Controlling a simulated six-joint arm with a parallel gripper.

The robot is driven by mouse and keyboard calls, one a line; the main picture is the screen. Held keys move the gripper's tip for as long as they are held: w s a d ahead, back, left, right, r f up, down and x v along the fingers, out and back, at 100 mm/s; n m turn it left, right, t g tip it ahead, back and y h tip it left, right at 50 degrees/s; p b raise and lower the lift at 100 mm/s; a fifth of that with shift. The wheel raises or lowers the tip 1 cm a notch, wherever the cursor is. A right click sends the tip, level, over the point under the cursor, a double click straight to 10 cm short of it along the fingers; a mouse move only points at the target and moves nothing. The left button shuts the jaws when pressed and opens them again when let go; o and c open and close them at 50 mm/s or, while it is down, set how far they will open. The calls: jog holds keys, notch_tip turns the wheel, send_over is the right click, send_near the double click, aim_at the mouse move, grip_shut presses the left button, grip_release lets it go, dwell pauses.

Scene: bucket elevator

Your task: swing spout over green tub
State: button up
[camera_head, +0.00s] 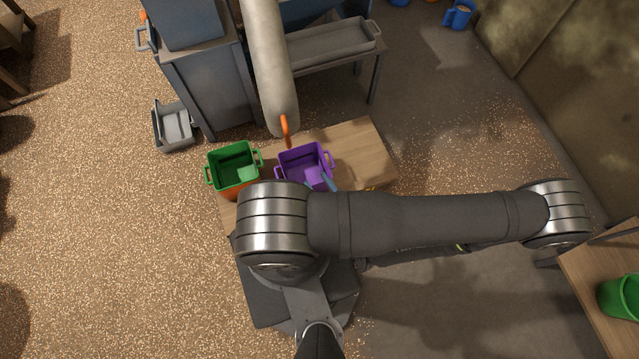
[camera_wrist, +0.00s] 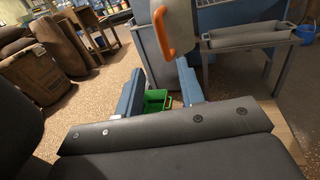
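The spout (camera_head: 268,65) is a long pale grey tube hanging down from the top of the head view. Its lower end, with an orange handle (camera_head: 286,131), is beside the purple tub (camera_head: 300,163), over its far left side. The green tub (camera_head: 232,160) stands to the left of the purple one. In the wrist view, the spout (camera_wrist: 180,28) and its orange handle (camera_wrist: 161,34) are beyond my gripper (camera_wrist: 160,82), whose blue fingers are apart and empty. The green tub (camera_wrist: 156,101) shows lower down between them. My arm hides most of the gripper in the head view.
Both tubs stand on a wooden table (camera_head: 362,150). A grey machine (camera_head: 210,75) and a tray on a stand (camera_head: 332,42) are behind. A grey bin (camera_head: 173,127) is on the grain-strewn floor. Another green bucket (camera_head: 620,297) is at the right.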

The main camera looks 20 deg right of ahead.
jog(key=c, duration=0.3)
jog(key=shift+d+n, duration=0.25)
jog(key=shift+n, duration=0.15)
jog(key=c, duration=0.3)
jog(key=w+d+n+y, duration=0.1)
jog(key=d+n, duration=0.1)
jog(key=n, duration=0.1)
jog(key=w+d+n+g, duration=0.1)
jog(key=d+n, duration=0.1)
jog(key=n, duration=0.2)
jog(key=w+d+n+g+y, duration=0.1)
jog(key=d+n, duration=0.2)
jog(key=shift+w+d+r+y, duration=0.1)
jog(key=shift+w+r+y, duration=0.2)
grip_shut()
jog(key=w+d+r+n+g+y, duration=0.2)
jog(key=w+d+r+n, duration=0.4)
jog(key=w+n, duration=0.55)
jog(key=w+a+f+n, duration=0.1)
jog(key=w+a+f, duration=0.1)
jog(key=w+a, duration=0.5)
jog(key=shift+w+a+f, duration=0.3)
jog(key=shift+w+a, duration=0.05)
jog(key=shift+a, duration=0.6)
